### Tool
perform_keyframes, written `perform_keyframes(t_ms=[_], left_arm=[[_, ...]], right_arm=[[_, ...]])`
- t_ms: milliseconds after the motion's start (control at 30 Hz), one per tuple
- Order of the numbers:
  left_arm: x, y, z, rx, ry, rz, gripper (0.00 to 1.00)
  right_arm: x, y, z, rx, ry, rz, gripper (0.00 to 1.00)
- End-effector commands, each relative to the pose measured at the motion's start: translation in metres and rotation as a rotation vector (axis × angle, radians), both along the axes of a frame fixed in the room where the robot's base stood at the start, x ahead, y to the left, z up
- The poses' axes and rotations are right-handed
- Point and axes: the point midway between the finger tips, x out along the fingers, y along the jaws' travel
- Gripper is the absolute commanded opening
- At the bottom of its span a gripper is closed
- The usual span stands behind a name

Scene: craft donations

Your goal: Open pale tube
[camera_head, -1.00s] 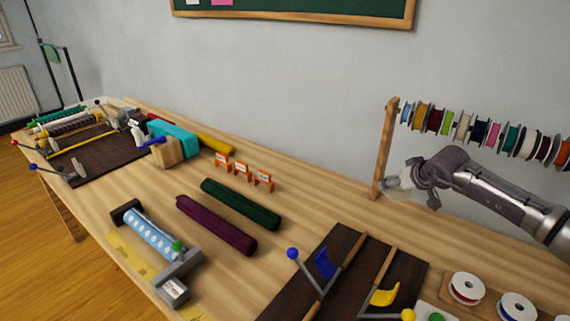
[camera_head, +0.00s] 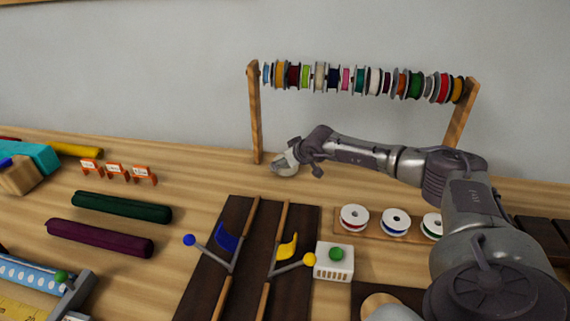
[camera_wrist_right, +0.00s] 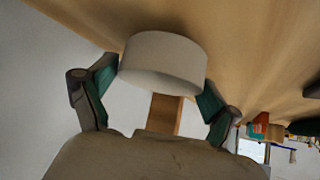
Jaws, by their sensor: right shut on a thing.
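My right gripper (camera_head: 283,165) is at the back of the table by the left post of the spool rack. It is shut on a pale, short round piece, which shows between the fingers in the right wrist view (camera_wrist_right: 163,62). I cannot tell whether this piece is the pale tube or its cap. A light blue patterned tube (camera_head: 28,275) lies in a grey holder at the left edge. Dark green (camera_head: 122,207) and purple (camera_head: 100,238) rolls lie on the table. My left gripper is not in view.
The spool rack (camera_head: 255,115) stands behind my right arm. Dark boards with blue (camera_head: 228,239) and yellow (camera_head: 287,246) levers lie in front. A white box with a green button (camera_head: 334,262) and several spools (camera_head: 354,217) are to the right. Small orange signs (camera_head: 115,173) stand at left.

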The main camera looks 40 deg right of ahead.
Motion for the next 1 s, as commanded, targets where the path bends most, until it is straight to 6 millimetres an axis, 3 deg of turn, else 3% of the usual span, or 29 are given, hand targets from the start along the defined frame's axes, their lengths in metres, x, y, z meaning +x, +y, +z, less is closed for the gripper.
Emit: perform_keyframes(t_ms=[100, 500, 533, 567, 1000], left_arm=[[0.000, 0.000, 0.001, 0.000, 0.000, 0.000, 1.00], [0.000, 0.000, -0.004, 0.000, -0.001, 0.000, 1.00], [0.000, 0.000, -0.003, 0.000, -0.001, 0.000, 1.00], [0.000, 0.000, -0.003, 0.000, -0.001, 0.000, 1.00], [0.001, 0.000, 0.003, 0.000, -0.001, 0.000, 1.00]], right_arm=[[0.000, 0.000, -0.010, 0.000, -0.001, 0.000, 0.47], [0.000, 0.000, -0.017, 0.000, -0.002, 0.000, 0.47], [0.000, 0.000, -0.015, 0.000, -0.002, 0.000, 0.92], [0.000, 0.000, -0.015, 0.000, -0.002, 0.000, 0.97], [0.000, 0.000, -0.009, 0.000, -0.002, 0.000, 1.00]])
